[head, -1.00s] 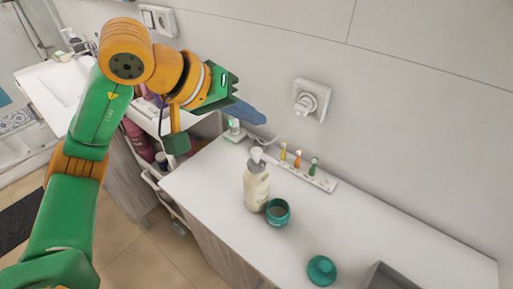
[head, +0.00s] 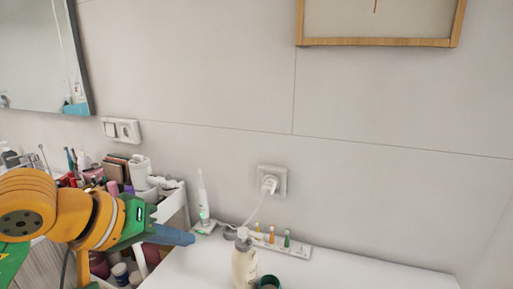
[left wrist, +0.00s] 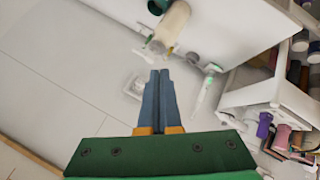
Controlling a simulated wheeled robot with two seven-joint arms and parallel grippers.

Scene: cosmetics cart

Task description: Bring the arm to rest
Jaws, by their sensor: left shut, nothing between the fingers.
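My left gripper (head: 178,236) comes in from the left in the head view, in front of the cosmetics cart. Its blue fingers are shut with nothing between them. In the left wrist view the closed fingers (left wrist: 158,95) point away from the camera, clear of the things beyond. A cream pump bottle (head: 244,262) stands on the white counter (head: 350,272), right of the gripper. A green jar (head: 269,283) next to it is cut off by the lower edge. My right gripper is in neither view.
The cart (head: 176,208) at the left is full of bottles and tubes. An electric toothbrush (head: 203,195) stands at the counter's back left, beside a strip with several coloured brush heads (head: 287,241). A cable runs to the wall socket (head: 271,181). The counter's right is clear.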

